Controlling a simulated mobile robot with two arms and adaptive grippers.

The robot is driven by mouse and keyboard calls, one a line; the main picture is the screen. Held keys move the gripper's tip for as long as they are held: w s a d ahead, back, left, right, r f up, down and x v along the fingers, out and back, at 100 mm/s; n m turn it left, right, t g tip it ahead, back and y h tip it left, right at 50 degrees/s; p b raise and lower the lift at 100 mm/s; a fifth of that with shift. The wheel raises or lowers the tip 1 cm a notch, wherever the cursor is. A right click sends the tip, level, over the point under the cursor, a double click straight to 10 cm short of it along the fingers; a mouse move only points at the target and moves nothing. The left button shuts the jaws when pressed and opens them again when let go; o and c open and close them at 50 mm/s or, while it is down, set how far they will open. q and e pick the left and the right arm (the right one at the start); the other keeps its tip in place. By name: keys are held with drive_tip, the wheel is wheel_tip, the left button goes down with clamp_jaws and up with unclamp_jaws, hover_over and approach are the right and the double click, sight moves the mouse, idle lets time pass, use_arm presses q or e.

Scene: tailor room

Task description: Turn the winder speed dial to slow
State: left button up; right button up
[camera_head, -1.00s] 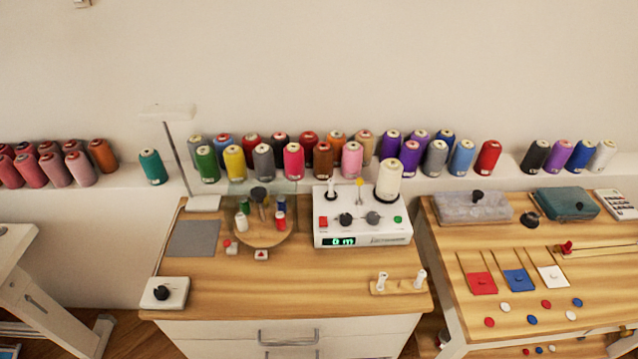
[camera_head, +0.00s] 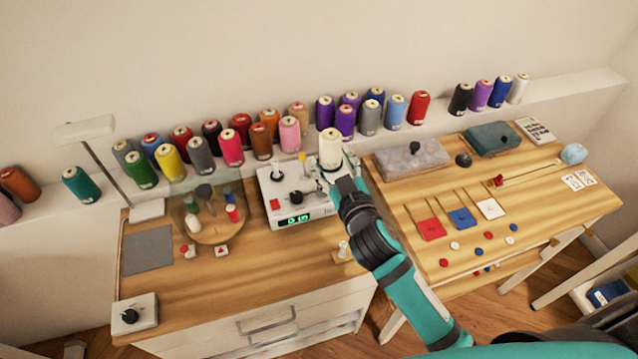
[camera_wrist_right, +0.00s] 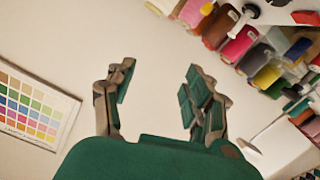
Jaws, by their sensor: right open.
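The winder (camera_head: 283,222) is a white box on the left table. It has a red button, a black dial (camera_head: 297,197), a green lit display and a cream thread cone (camera_head: 330,147) on top at its right. In the head view my right gripper (camera_head: 334,172) is over the winder's right side, in front of the cone's lower part. It hides the grey dial area and green button. I cannot tell if it touches anything. In the right wrist view the gripper (camera_wrist_right: 157,80) is open with nothing between the fingers. My left gripper is not in view.
A separate white box with a black knob (camera_head: 130,316) sits at the table's front left corner. A round wooden stand (camera_head: 215,230) with small spools is left of the winder. Several thread cones line the wall ledge. A colour chart (camera_wrist_right: 35,110) shows in the wrist view.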

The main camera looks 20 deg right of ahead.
drive_tip(key=w+a+r+n+t+y, duration=0.35)
drive_tip(key=a+r+n+y, duration=0.45)
drive_tip(key=r, duration=0.3)
drive_tip(key=s+a+r+n+g+y, duration=0.1)
drive_tip(key=a+r+n+g+y, duration=0.2)
drive_tip(key=a+n+g+y, duration=0.55)
drive_tip(key=s+a+f+n+g, duration=0.2)
drive_tip(key=a+f+n+g, duration=0.2)
drive_tip(key=a+n+g, duration=0.35)
drive_tip(key=w+d+f+n+g+h, duration=0.2)
drive_tip(key=w+d+f+g+h, duration=0.15)
drive_tip(key=d+f+h, duration=0.55)
drive_tip(key=w+d+m+h+p, duration=0.1)
drive_tip(key=w+d+m+h, duration=0.15)
drive_tip(key=d+h, duration=0.9)
drive_tip(key=d+f+y+p, duration=0.1)
drive_tip(key=f, duration=0.4)
drive_tip(key=d+f+y+p, duration=0.1)
drive_tip(key=f, duration=0.4)
drive_tip(key=f+y+p, duration=0.1)
drive_tip(key=f, duration=0.4)
drive_tip(key=shift+s+d+f+m+g+y+p, duration=0.25)
drive_tip(key=shift+d+f+g+y+p, duration=0.05)
drive_tip(key=shift+d+f+y+p, duration=0.1)
